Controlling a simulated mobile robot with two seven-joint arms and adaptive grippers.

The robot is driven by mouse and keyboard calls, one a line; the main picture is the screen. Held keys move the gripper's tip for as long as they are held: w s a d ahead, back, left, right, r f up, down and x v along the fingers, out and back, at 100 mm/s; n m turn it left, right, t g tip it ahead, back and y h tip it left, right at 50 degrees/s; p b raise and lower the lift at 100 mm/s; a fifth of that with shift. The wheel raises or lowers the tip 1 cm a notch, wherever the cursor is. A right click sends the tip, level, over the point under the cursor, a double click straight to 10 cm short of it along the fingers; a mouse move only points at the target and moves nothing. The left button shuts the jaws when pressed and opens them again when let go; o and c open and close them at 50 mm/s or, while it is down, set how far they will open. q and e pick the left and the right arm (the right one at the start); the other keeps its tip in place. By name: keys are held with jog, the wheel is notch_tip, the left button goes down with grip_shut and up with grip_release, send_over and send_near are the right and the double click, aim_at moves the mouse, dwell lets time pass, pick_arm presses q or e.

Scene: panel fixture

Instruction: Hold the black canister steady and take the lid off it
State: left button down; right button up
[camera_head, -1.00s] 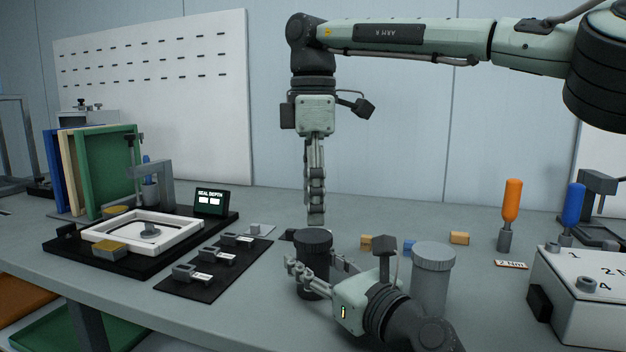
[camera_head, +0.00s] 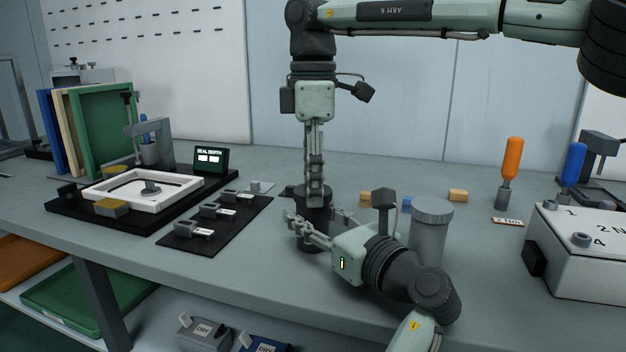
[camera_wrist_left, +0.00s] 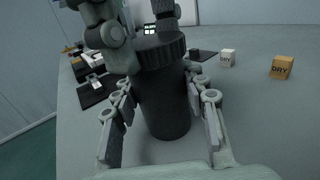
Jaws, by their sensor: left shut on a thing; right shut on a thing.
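The black canister (camera_head: 313,246) stands upright on the bench. Its ribbed dark lid (camera_head: 327,197) sits on its top, and both also show in the left wrist view, the canister (camera_wrist_left: 165,110) below the lid (camera_wrist_left: 162,52). My left gripper (camera_head: 315,222) reaches in from the right and is shut on the canister body, one finger on each side (camera_wrist_left: 160,95). My right gripper (camera_head: 315,202) points straight down from above and is shut on the lid. Its fingers cover part of the lid in both views.
A grey canister (camera_head: 429,240) stands close behind my left wrist. Small orange and blue blocks (camera_head: 458,195) lie behind it. A black mat with small parts (camera_head: 215,222) and a fixture with a white frame (camera_head: 143,190) are to the left. A white box (camera_head: 585,255) is at right.

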jog(key=shift+c, duration=1.1)
jog(key=n, duration=2.3)
jog(key=shift+n, duration=0.4)
jog(key=n, duration=0.4)
jog(key=shift+r+n, duration=0.1)
jog(key=shift+n, duration=0.3)
jog(key=n, duration=1.2)
jog(key=shift+n, duration=0.4)
jog(key=n, duration=0.7)
jog(key=shift+n, duration=0.3)
jog(key=n, duration=0.5)
